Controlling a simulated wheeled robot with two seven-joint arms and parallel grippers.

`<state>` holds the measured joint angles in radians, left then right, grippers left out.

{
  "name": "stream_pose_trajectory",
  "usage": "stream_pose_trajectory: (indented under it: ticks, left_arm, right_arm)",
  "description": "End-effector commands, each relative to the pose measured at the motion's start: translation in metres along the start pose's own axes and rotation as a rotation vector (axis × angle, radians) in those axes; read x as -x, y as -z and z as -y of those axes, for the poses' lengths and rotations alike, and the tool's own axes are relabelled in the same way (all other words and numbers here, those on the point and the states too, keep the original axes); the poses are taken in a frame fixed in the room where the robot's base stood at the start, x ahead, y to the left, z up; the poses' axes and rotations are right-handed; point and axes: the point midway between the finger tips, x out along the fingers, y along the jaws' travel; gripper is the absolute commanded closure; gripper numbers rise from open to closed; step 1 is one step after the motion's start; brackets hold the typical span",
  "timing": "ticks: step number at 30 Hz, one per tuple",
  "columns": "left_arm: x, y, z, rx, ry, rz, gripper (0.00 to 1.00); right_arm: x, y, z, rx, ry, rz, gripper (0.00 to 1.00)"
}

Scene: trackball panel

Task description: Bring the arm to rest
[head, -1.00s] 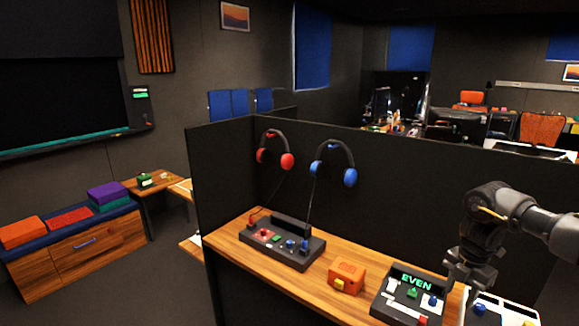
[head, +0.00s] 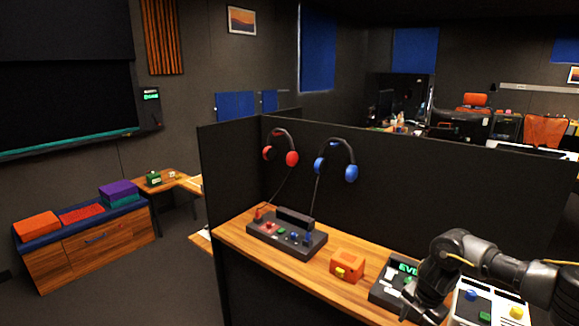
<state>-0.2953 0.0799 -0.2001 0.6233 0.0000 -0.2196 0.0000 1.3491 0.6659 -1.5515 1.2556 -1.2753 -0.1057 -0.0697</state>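My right arm comes in from the right edge of the head view. Its gripper (head: 425,302) hangs low over the black panel (head: 380,291), whose green display (head: 407,268) is partly covered by the arm. The gripper is dark and small here, and I cannot tell whether its fingers are open or shut. I cannot tell whether it touches the panel. My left gripper is not in view.
A white panel (head: 462,309) with coloured buttons stands right of the arm. An orange box (head: 347,265) and a black console (head: 287,233) stand on the wooden desk (head: 318,277). Red headphones (head: 281,147) and blue headphones (head: 336,160) hang on the dark partition (head: 400,190).

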Motion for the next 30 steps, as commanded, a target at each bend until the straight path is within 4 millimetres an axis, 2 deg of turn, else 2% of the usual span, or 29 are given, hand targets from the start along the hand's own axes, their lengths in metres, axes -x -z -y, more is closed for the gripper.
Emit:
stream_pose_trajectory:
  ticks: [1, 2, 5, 8, 9, 12, 15, 18, 20, 22, 27, 30]
  left_arm:
    - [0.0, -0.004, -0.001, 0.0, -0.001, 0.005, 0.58]
    - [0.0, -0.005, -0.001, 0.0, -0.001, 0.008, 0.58]
    - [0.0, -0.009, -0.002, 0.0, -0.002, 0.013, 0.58]
    - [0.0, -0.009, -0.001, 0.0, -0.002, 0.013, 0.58]
    - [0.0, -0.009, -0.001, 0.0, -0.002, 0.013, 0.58]
    - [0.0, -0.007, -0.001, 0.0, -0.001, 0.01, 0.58]
    - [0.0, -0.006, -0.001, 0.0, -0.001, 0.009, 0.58]
    - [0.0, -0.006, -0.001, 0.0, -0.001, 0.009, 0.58]
    - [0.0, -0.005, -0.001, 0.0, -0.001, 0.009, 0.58]
    - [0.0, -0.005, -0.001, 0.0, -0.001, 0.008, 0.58]
    - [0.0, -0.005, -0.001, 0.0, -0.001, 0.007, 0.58]
    - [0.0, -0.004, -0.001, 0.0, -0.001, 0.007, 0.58]
  right_arm:
    - [-0.017, 0.021, -0.006, 0.025, -0.021, -0.017, 0.57]
    - [-0.026, 0.033, -0.012, 0.037, -0.041, -0.026, 0.57]
    - [-0.058, 0.087, -0.03, 0.07, -0.122, -0.063, 0.57]
    - [-0.086, 0.16, -0.051, 0.067, -0.247, -0.123, 0.57]
    - [-0.092, 0.191, -0.058, 0.045, -0.305, -0.152, 0.57]
    - [-0.096, 0.255, -0.071, -0.059, -0.438, -0.215, 0.57]
    - [-0.087, 0.301, -0.074, -0.227, -0.545, -0.27, 0.57]
    - [-0.073, 0.323, -0.067, -0.451, -0.617, -0.307, 0.57]
    - [-0.066, 0.327, -0.056, -0.608, -0.64, -0.318, 0.57]
    - [-0.059, 0.324, -0.035, -0.804, -0.645, -0.318, 0.57]
    - [-0.054, 0.3, 0.04, -1.266, -0.578, -0.263, 0.57]
    - [-0.053, 0.29, 0.084, -1.459, -0.521, -0.219, 0.57]
